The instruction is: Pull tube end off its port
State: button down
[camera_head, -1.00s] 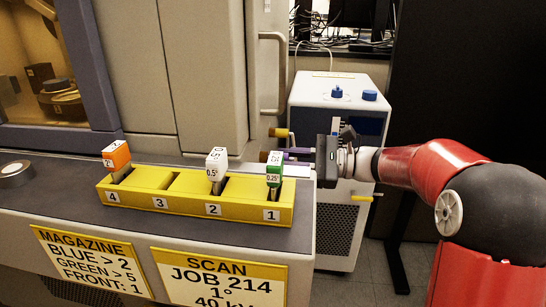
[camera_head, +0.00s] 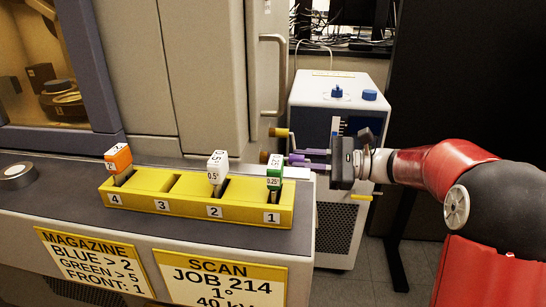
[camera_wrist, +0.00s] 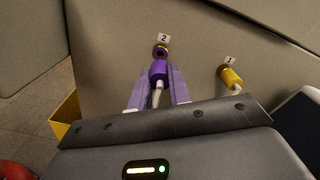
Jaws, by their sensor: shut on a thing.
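My gripper (camera_head: 300,160) is shut on the purple tube end (camera_wrist: 158,70), with one lilac finger on each side of it. In the wrist view, the brass port labelled 2 (camera_wrist: 161,50) is just beyond the tube end. Its dark opening shows, and the tube end looks apart from it. A pale tube runs back from the purple end between the fingers. In the head view, a small gap shows between the brass port (camera_head: 275,159) and the fingers.
A yellow tube end (camera_wrist: 231,78) sits at the port labelled 1, close to the right. The yellow magazine (camera_head: 200,202) with slide tags stands on the bench at left. A white-and-blue cabinet (camera_head: 338,92) with blue knobs stands behind my gripper.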

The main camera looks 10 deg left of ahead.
jog(key=shift+s+d+r+p, duration=0.1)
jog(key=shift+d+r+p, duration=0.4)
jog(key=shift+d, duration=0.35)
jog(key=shift+w+d+r+p, duration=0.1)
jog(key=shift+d+r+p, duration=0.35)
jog(key=shift+d, duration=0.35)
jog(key=shift+s+d+r+p, duration=0.1)
jog(key=shift+d+r+p, duration=0.4)
jog(key=shift+d, duration=0.35)
